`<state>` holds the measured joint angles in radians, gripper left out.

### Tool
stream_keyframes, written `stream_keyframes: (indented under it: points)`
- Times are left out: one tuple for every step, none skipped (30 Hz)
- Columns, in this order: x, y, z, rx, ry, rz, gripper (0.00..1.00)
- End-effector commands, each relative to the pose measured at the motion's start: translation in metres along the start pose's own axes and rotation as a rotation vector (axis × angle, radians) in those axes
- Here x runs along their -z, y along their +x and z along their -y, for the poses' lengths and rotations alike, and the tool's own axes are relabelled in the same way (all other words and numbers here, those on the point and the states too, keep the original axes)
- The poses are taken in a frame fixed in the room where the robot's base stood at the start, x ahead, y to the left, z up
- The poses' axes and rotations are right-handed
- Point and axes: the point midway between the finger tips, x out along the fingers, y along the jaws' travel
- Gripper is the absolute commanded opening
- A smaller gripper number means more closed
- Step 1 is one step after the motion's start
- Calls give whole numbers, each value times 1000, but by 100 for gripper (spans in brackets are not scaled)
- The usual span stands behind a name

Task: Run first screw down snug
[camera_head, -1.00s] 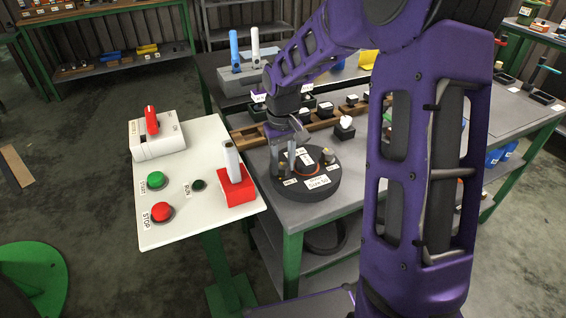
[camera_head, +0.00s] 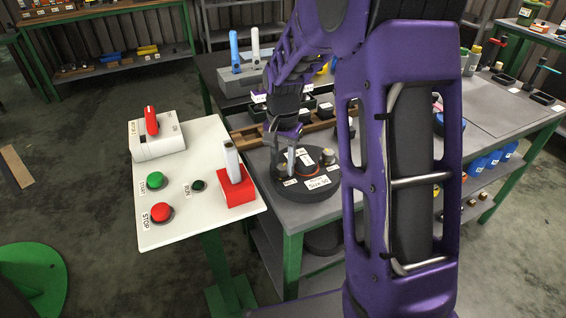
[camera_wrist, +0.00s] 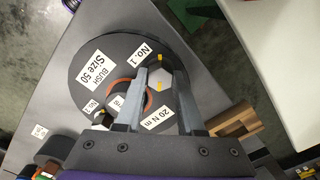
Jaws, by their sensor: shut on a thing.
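The dark round disperser plate (camera_head: 320,190) lies on the grey bench's near left corner. It carries labels reading "Size 50" and "20 N m", and an orange ring (camera_wrist: 147,100) around its middle. My gripper (camera_head: 287,158) points down over the plate's left part. In the wrist view its fingers (camera_wrist: 158,76) are shut on a grey hex screw head (camera_wrist: 163,80). A yellow mark shows on the head and another on the plate beside it. A label "No. 1" is close by.
A white control panel (camera_head: 200,130) left of the bench carries a green START button (camera_head: 157,180), a red STOP button (camera_head: 161,212) and a red holder (camera_head: 236,190) with a pale handle. A wooden rack (camera_head: 250,134) with small parts lies behind the plate.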

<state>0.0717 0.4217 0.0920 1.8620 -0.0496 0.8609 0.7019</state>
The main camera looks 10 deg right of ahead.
Motion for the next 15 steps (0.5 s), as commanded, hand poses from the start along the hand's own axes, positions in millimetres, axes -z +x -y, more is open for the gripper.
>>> stream_keyframes:
  points:
    - [0, -2, 1, 2, 44, -3, 0]
    - [0, -2, 1, 1, 71, -3, 0]
    - [0, -2, 1, 1, 109, -3, 0]
    - [0, -2, 1, 1, 138, -3, 0]
    - [0, -2, 1, 2, 167, -3, 0]
    - [0, -2, 1, 2, 205, -3, 0]
    - [1, -2, 1, 2, 234, -3, 0]
    - [0, -2, 1, 2, 261, -3, 0]
    - [0, -3, 1, 2, 299, -3, 0]
    - [0, -3, 1, 2, 328, -3, 0]
    - [0, -3, 1, 2, 357, -3, 0]
    - [0, -3, 1, 2, 394, -3, 0]
    - [0, -3, 1, 1, 423, -3, 0]
    - [0, -3, 1, 1, 450, -2, 0]
    - [0, -3, 1, 1, 487, -2, 0]
